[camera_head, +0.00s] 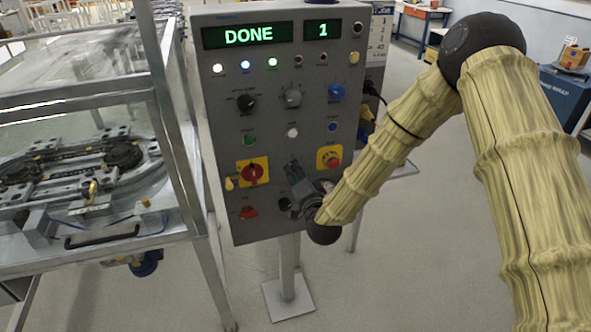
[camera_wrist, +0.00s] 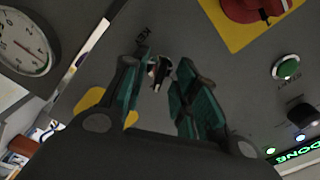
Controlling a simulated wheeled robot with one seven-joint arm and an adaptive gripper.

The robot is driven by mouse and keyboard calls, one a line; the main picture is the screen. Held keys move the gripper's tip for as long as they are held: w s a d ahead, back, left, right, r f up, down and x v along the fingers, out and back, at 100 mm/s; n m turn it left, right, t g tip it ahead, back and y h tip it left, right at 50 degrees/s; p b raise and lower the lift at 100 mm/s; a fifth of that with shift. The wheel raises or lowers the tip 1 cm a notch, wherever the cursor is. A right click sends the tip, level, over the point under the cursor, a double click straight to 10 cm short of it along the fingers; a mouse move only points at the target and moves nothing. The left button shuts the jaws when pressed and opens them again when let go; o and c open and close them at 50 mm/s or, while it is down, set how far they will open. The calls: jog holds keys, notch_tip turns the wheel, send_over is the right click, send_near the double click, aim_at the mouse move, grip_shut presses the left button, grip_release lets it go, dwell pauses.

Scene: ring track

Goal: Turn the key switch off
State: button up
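The key switch (camera_wrist: 158,72) is a small dark and metallic piece on the grey panel, beside a KEY label (camera_wrist: 142,33). In the wrist view it shows between the fingertips of my gripper (camera_wrist: 163,77). The teal-padded fingers stand apart on either side of it, with a gap visible. I cannot tell whether either finger touches it. In the head view my gripper (camera_head: 295,178) is at the lower part of the control panel (camera_head: 275,215), between two yellow-backed switches, and hides the key switch. The key's turn position is not clear.
A red rotary switch (camera_head: 252,173) on yellow is left of my gripper; a red button (camera_head: 331,159) on yellow is to its upper right. A red switch (camera_head: 249,212) sits lower left. The display (camera_head: 248,35) reads DONE. A framed machine (camera_head: 85,170) stands left.

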jog(key=shift+w+a, duration=0.1)
jog(key=shift+w, duration=0.3)
grip_shut()
